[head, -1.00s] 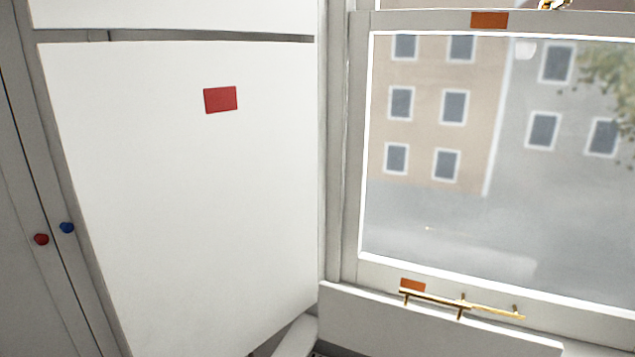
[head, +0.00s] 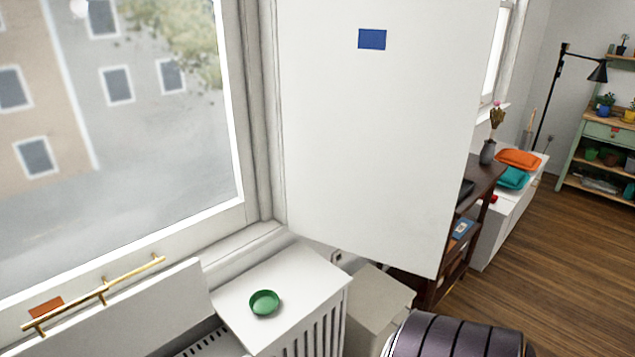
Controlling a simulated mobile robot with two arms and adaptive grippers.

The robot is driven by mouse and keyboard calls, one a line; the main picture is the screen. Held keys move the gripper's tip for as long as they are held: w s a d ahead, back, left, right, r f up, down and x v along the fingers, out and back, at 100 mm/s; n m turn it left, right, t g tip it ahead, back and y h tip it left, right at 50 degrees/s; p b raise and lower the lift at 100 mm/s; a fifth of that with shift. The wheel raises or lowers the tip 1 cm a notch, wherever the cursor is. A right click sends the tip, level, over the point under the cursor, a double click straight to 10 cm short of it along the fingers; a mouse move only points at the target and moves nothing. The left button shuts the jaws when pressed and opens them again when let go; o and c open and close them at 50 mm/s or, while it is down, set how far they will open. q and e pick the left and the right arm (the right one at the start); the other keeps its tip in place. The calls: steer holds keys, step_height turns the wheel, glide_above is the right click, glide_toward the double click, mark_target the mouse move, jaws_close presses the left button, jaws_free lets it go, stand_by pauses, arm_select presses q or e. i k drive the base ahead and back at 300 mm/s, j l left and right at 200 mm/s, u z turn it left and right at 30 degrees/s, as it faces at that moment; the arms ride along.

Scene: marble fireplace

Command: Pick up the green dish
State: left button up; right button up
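The green dish (head: 264,303) is a small round shallow bowl. Neither of my grippers shows in the head view.
An open white shutter panel (head: 375,140) with a blue square hangs just behind and right of the dish. A brass bar (head: 100,292) is on the window's lower frame at left. A dark ribbed rounded object (head: 455,338) stands at lower right. Wooden floor (head: 555,270) is clear at right.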

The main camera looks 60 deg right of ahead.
mark_target(263, 302)
steer(key=z, duration=1.4)
